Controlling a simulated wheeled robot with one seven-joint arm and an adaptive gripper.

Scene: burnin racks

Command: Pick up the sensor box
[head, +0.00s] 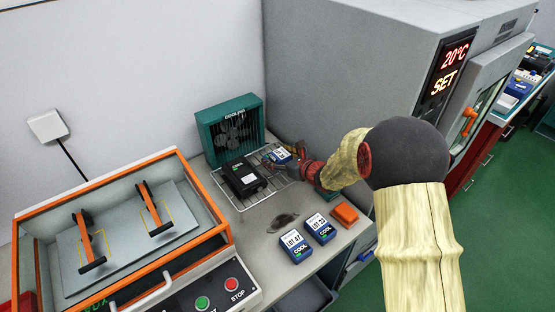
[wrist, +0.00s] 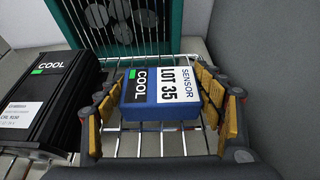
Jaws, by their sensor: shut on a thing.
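The sensor box (wrist: 160,95) is a blue box with a white label reading SENSOR LOT 35 and a black COOL strip. It is over the wire rack (wrist: 150,145) in front of the teal cooling fan. In the head view the sensor box (head: 281,155) shows partly at the end of my arm. My gripper (wrist: 157,92) is shut on it, with yellow-padded fingers on its left and right sides; my gripper (head: 285,160) is small in the head view. I cannot tell whether the box touches the rack.
A black box (head: 244,177) marked COOL sits left on the rack. The teal fan (head: 230,130) stands behind. Two blue boxes (head: 296,246) (head: 320,228) and an orange block (head: 345,214) are on the bench. A grey chamber (head: 350,60) reading 20°C is right; an orange-framed machine (head: 205,190) is left.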

